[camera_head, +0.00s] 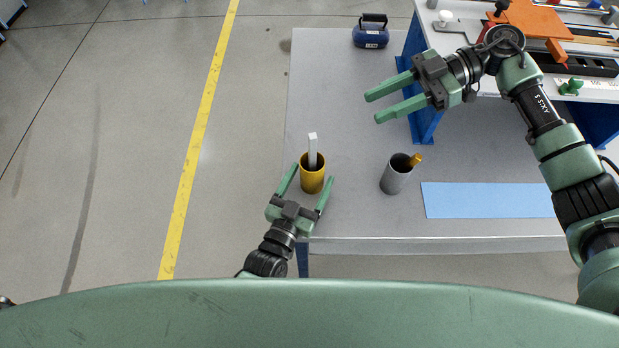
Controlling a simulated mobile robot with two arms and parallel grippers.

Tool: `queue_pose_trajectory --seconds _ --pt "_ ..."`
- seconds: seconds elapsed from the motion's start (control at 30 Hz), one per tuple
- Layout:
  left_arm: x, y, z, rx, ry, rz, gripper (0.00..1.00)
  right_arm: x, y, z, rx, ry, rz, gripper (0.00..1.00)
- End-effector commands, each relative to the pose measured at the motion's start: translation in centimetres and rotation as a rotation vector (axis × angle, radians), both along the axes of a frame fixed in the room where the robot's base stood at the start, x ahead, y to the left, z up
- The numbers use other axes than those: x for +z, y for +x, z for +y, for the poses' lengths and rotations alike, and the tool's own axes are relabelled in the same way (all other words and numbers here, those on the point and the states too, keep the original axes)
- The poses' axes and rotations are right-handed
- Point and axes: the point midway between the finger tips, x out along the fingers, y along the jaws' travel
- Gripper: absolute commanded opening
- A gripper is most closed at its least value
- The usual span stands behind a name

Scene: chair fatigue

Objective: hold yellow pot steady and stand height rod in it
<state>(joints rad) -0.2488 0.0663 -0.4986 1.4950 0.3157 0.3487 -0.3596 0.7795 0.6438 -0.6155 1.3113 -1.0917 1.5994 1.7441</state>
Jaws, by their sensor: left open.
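The yellow pot (313,183) stands upright near the left edge of the grey table. A pale, square-sided rod (312,148), which looks like the height rod, stands in it, its upper part above the rim and its lower end hidden inside. My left gripper (310,178) is open, with one finger on each side of the pot. I cannot tell whether either finger touches it. My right gripper (373,108) is open and empty, up and to the right of the pot, its fingers pointing left.
A grey pot (394,178) with a yellow-orange piece (415,160) in it stands to the right. A blue mat (487,200) lies at the front right. A blue case (370,34) sits at the back. A blue-framed bench (421,127) stands at the right. The table's back left is clear.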

Motion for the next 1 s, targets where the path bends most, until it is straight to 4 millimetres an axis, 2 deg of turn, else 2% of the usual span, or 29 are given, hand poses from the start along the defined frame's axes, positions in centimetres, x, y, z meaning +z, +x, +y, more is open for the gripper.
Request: queue_pose_trajectory --seconds 0.13,0.23,0.5,0.7,1.0 --pt "-0.1 -0.4 0.2 0.000 0.000 0.001 0.74 0.0 0.0 0.0 0.000 0.000 0.000 0.39" --pt "-0.2 -1.6 0.6 0.000 0.001 0.003 0.74 0.0 0.0 0.0 0.000 0.000 0.000 0.39" --pt "-0.2 -6.9 2.8 -0.001 0.002 0.005 0.74 0.0 0.0 0.0 0.000 0.000 0.000 0.39" --pt "-0.1 -9.9 4.1 0.000 0.001 0.003 0.74 0.0 0.0 0.0 0.000 0.000 0.000 0.39" --pt "0.0 -11.1 4.6 0.000 0.000 -0.001 0.74 0.0 0.0 0.0 0.000 0.000 0.000 0.39"
